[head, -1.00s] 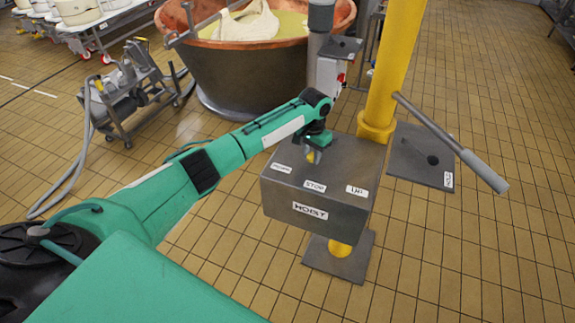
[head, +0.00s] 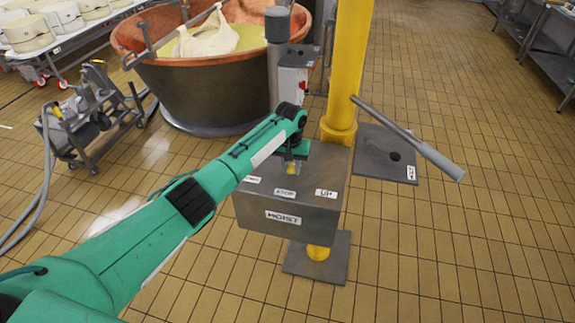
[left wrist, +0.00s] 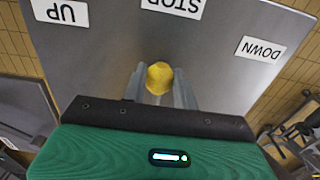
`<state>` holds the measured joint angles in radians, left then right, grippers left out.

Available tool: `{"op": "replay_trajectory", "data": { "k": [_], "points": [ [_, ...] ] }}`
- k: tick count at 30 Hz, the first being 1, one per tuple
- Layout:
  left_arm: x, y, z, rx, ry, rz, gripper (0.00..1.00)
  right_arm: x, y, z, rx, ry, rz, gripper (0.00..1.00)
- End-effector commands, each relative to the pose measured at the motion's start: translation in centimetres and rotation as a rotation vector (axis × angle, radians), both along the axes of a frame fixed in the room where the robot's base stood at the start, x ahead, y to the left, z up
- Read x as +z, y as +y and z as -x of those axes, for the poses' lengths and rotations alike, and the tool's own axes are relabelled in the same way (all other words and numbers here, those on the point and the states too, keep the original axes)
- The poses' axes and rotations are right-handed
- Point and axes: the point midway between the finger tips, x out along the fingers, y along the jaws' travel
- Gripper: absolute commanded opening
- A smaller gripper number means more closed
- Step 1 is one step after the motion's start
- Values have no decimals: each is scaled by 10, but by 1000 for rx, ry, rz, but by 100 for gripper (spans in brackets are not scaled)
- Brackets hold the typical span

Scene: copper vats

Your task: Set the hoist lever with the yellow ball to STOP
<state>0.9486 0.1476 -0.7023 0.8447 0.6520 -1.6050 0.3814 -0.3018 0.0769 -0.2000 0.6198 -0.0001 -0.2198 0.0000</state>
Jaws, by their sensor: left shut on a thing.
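The hoist control box (head: 290,218) is a grey metal box with DOWN, STOP and UP labels on its top and HOIST on its front. My left gripper (head: 291,167) is above the box top, its fingers shut on the yellow ball (head: 292,169) of the lever. In the left wrist view the ball (left wrist: 159,78) sits between the two fingers, close to the STOP label (left wrist: 175,5), with DOWN (left wrist: 260,48) to the right and UP (left wrist: 60,12) to the left. My right gripper is out of view.
A yellow post (head: 345,75) rises behind the box. A grey plate (head: 385,155) with a long bar-shaped lever (head: 410,140) is at the right. A copper vat (head: 215,90) stands behind, and a wheeled pump cart (head: 90,120) at the left. The tiled floor at right is clear.

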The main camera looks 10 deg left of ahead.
Motion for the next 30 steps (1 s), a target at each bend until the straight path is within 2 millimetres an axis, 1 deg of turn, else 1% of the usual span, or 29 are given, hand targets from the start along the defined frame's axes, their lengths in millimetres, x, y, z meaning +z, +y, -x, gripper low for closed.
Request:
{"op": "replay_trajectory", "data": {
  "k": [10,11,13,14,23,26,29,30],
  "points": [
    [2,0,-2,2,-7,2,0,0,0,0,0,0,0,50],
    [2,0,-2,2,-7,2,35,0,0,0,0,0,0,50],
    [2,0,-2,2,-6,2,48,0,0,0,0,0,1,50],
    [2,0,-2,2,-6,1,50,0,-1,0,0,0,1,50],
    [2,0,-1,2,-4,1,50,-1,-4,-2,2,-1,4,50],
    [9,0,-2,2,-6,2,50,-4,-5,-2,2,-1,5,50],
    [24,1,-2,1,-7,1,50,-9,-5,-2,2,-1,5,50],
    [32,1,-2,1,-8,2,50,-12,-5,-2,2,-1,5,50]
  ]
}}
